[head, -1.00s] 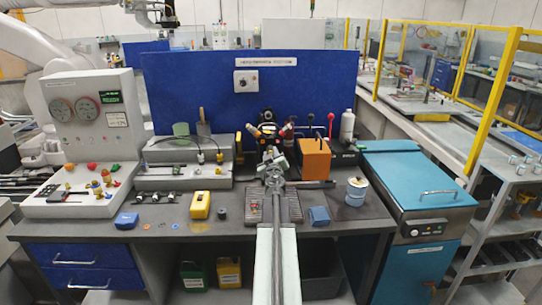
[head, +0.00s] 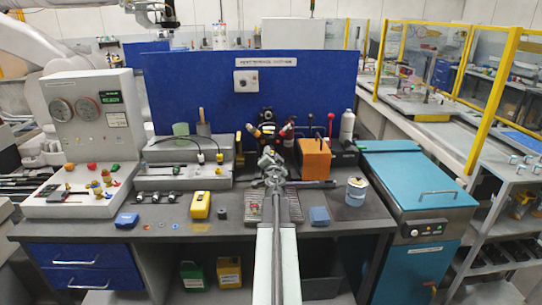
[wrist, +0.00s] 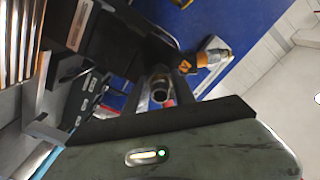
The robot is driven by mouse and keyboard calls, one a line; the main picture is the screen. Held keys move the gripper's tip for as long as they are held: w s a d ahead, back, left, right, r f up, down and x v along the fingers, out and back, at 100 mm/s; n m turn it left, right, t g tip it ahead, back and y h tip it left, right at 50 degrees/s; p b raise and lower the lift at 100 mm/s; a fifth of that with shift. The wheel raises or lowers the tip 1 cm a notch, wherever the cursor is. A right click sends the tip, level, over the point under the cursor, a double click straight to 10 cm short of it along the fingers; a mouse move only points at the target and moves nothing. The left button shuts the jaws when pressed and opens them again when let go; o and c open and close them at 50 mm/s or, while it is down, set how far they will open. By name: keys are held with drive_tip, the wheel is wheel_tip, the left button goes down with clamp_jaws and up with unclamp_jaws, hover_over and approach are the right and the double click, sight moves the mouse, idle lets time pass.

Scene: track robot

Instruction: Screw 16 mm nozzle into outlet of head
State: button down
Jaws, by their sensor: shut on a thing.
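My gripper (head: 269,160) is at the middle of the bench, in front of the dark head (head: 266,117) that stands against the blue back panel. In the wrist view the gripper is shut on a small metallic tube with an open round end (wrist: 161,91), which appears to be the nozzle. An orange-and-black fitting with a pale tip (wrist: 208,60) shows just beyond it. I cannot tell whether the tube touches the head. The outlet is hidden or too small to make out, and the arm covers part of the head.
An orange box (head: 314,158) with levers stands close to the right of the gripper. A grey fixture with cables (head: 185,173) is to the left. A yellow device (head: 200,205), a blue block (head: 319,216) and a white-and-blue tin (head: 356,191) lie nearer the front edge.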

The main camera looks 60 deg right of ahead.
drive_tip(key=m, duration=0.9)
drive_tip(key=shift+m, duration=0.4)
drive_tip(key=c, duration=1)
unclamp_jaws()
drive_tip(key=o, duration=0.4)
